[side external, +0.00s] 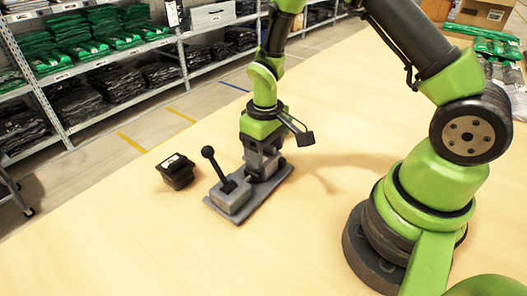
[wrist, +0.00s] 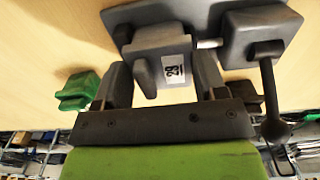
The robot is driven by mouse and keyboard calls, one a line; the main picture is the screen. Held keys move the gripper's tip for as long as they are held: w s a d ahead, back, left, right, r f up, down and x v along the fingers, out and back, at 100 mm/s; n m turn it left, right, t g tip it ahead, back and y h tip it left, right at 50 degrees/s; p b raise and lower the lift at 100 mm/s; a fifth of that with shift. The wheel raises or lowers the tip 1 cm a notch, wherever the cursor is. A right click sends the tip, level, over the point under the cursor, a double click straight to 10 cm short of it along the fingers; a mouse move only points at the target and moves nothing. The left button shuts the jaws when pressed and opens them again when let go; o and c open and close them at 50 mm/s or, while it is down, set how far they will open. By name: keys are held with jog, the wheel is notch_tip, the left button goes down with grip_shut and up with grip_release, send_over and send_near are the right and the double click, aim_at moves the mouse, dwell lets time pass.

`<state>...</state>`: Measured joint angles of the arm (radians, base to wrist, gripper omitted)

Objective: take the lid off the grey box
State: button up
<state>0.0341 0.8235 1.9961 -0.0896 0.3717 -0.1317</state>
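The grey box (wrist: 150,48) with a white label stands on a grey base plate (wrist: 118,18). A raised tab sticks out of its front in the wrist view. In the side view only a small part of this box (side external: 281,163) shows, as my gripper (side external: 259,172) covers it. My gripper is directly over the box, fingers pointing down. In the wrist view my gripper (wrist: 163,80) has its fingers wide apart, one on each side of the box. Whether they touch it cannot be told. I cannot make out a separate lid edge.
A second grey block (side external: 231,196) with an upright ball-ended lever (side external: 211,158) shares the plate, joined by a short rod in the wrist view. A black labelled box (side external: 176,174) stands to the left. A green object (wrist: 76,91) shows in the wrist view. The front table is clear.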

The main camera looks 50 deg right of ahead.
jog(key=shift+c, duration=0.7)
notch_tip(320, 180, up, 10)
jog(key=f, duration=0.1)
send_over(224, 154)
notch_tip(224, 154, down, 4)
notch_tip(224, 154, down, 10)
jog(key=shift+a+f, duration=0.1)
jog(key=shift+f, duration=0.15)
jog(key=o, duration=0.9)
